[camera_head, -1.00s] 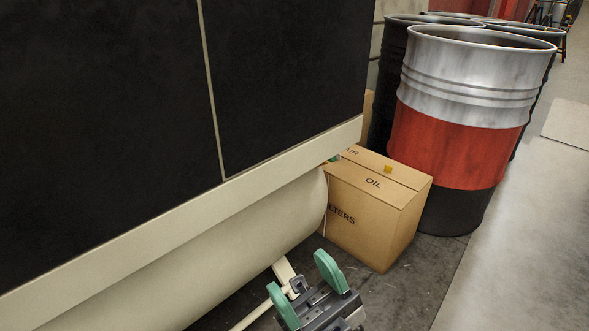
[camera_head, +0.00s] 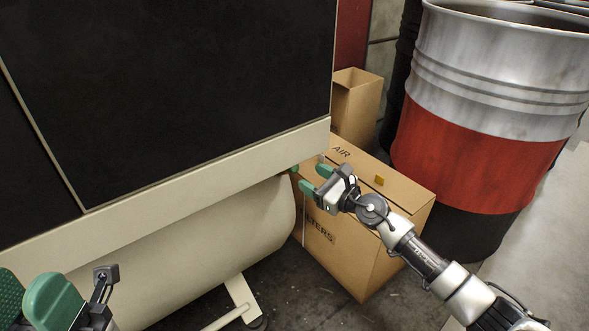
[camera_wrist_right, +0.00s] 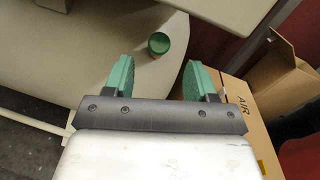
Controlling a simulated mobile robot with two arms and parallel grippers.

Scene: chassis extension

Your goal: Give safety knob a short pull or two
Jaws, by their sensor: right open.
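The safety knob is a small round green cap with a red band, and it shows in the right wrist view (camera_wrist_right: 158,43) against the cream tank. In the head view only a bit of green (camera_head: 293,168) shows at the tank's end, under the cream frame rail. My right gripper (camera_head: 314,179) is open, with its green fingers just right of the knob. In the right wrist view the knob lies beyond the fingertips (camera_wrist_right: 157,75), roughly between them, with nothing held. My left gripper (camera_head: 30,297) is at the bottom left corner, fingers apart, partly cut off.
The cream tank (camera_head: 200,240) runs under a black-panelled cabinet (camera_head: 190,90). A cardboard box (camera_head: 350,255) stands right behind my right gripper, with an open box (camera_head: 358,105) farther back. A red and silver drum (camera_head: 480,125) stands at right.

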